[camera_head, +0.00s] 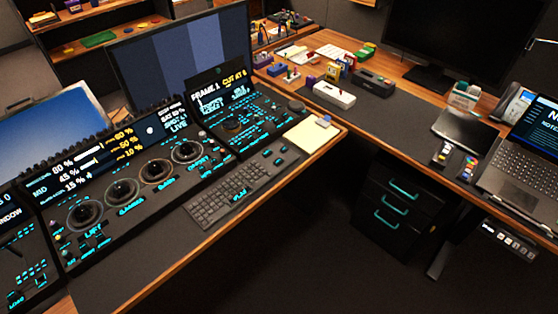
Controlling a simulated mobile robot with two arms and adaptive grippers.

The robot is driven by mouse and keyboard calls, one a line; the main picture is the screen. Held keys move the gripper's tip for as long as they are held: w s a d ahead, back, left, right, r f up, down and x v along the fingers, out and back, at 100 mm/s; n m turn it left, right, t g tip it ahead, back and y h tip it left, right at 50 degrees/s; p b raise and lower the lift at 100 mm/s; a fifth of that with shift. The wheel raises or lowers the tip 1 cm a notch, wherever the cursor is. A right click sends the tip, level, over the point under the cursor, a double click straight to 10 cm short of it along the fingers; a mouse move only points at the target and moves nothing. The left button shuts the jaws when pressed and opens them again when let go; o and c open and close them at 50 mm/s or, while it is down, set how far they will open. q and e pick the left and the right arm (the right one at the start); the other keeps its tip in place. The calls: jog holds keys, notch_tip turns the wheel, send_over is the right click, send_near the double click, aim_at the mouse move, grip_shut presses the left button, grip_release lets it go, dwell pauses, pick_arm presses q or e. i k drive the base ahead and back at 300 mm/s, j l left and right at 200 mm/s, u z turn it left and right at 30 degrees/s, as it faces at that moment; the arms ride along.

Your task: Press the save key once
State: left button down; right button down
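The trackball panel (135,205) stands on the left desk, with several dark trackballs (122,191) in a slanting row below a display strip (85,165). The strip shows percentages in white and yellow. Small cyan-marked keys lie around the balls. Another panel section (235,118) with a "FRAME 1" screen stands behind it to the right, and one more section (22,265) is cut off at the left edge. The key labels are mostly too small to read, so I cannot tell which key is save. Neither of my grippers is in view.
A black keyboard (228,195) and a notepad (312,135) lie in front of the panels. A monitor (182,55) stands behind them. The dark desk strip (125,275) in front of the trackballs is bare. A drawer unit (400,205) and a laptop (520,170) are at right.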

aim_at(278, 162)
jog(key=i+l+u, duration=0.2)
jog(key=l, duration=0.25)
jog(key=i+l+u, duration=0.2)
jog(key=l, duration=0.3)
jog(key=i+l+u, duration=0.2)
jog(key=l, duration=0.3)
jog(key=l+u, duration=0.15)
jog(key=l, duration=0.4)
jog(key=i+l+u, duration=0.2)
jog(key=l, duration=0.35)
jog(key=k, duration=0.05)
